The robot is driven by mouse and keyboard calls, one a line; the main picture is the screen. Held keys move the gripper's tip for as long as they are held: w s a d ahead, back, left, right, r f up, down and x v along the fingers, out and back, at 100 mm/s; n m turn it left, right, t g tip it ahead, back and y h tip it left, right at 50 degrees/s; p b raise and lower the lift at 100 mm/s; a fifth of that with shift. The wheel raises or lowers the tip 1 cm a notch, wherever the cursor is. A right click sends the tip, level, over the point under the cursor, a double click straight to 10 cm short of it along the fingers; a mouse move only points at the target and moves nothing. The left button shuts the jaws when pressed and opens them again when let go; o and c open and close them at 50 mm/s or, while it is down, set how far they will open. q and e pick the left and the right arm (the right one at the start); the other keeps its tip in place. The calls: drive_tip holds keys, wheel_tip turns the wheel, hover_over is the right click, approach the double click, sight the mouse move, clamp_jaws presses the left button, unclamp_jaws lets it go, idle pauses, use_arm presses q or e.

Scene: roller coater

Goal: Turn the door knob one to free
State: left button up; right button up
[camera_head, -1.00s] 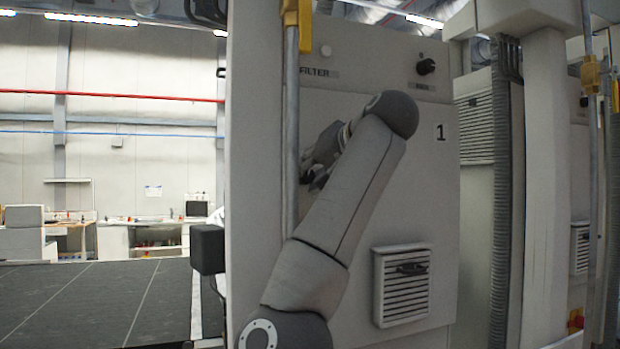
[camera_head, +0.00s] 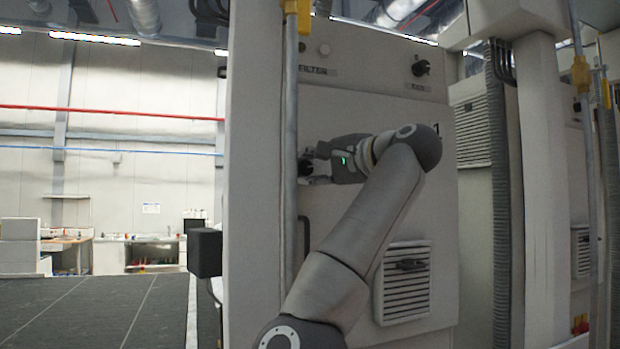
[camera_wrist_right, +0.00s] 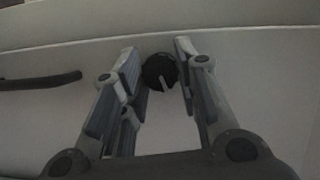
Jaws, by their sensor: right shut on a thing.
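The door knob (camera_wrist_right: 159,72) is round and black with a pale pointer line, set on the pale cabinet door. In the right wrist view it sits between the two fingers of my right gripper (camera_wrist_right: 157,52), which is shut on it. The pointer slants slightly off vertical in that picture. In the head view my right gripper (camera_head: 308,167) lies nearly level against the cabinet (camera_head: 385,115) marked 1, just right of a vertical pipe. The knob is mostly hidden there by the fingers. My left gripper is not in view.
The vertical pipe (camera_head: 291,120) stands close to the gripper's left. A dark bar handle (camera_head: 304,238) is below it; it also shows in the right wrist view (camera_wrist_right: 40,81). A black switch (camera_head: 421,68) is at the upper right and a vent (camera_head: 404,290) at the lower right.

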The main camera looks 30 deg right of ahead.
drive_tip(key=shift+f+m+t+b, duration=0.2)
drive_tip(key=shift+m+t+b, duration=0.75)
drive_tip(key=shift+m, duration=0.85)
drive_tip(key=o, duration=1)
drive_tip(key=s+d+f, duration=0.1)
drive_tip(key=s, duration=1)
drive_tip(key=shift+s+d, duration=0.4)
